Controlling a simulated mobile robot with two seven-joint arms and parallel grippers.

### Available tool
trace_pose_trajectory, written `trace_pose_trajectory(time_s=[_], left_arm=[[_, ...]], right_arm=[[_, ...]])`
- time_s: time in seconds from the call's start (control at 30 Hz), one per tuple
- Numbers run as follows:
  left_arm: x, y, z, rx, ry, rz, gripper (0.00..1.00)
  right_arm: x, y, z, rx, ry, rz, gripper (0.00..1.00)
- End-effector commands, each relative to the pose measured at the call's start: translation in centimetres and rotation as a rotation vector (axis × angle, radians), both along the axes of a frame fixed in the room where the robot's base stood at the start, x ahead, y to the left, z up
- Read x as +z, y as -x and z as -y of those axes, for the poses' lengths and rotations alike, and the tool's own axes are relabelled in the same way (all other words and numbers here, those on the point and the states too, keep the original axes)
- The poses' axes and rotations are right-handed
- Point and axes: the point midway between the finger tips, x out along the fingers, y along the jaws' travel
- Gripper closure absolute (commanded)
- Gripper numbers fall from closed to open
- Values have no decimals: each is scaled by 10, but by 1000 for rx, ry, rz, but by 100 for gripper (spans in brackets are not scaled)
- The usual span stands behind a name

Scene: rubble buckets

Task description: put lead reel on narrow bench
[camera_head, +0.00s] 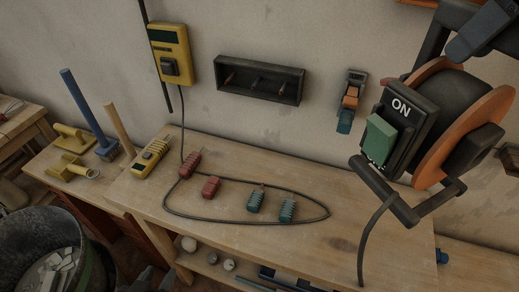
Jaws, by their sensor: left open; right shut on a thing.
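The lead reel (463,128) has orange discs, a black drum and frame, and a dark box marked ON with a green rocker. It hangs tilted at the right, in front of the wall and the right end of the middle bench. A black cable drops from it. My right gripper (458,48), dark blue-grey and partly cut off at the top right, is shut on the reel's black frame.
The middle bench (350,200) bears a yellow meter (150,157), a looped cable, and red and teal clips. A rubble bucket (85,262) stands lower left. The middle bench's right part looks clear.

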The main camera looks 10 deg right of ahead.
Motion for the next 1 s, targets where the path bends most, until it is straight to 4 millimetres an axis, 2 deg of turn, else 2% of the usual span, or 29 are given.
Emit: trace_pose_trajectory(time_s=[0.2, 0.47, 0.77, 1.0], left_arm=[[1, 1, 0, 0, -1, -3, 57], [0, 1, 0, -1, -1, -5, 57], [-2, 2, 1, -1, 0, -7, 57], [-2, 2, 1, -2, 0, -7, 57]], right_arm=[[6, 0, 1, -15, -3, 7, 100], [2, 0, 1, -15, -2, 6, 100], [-23, 0, 1, -14, -2, 2, 100], [-51, 1, 2, -17, 1, 1, 100]])
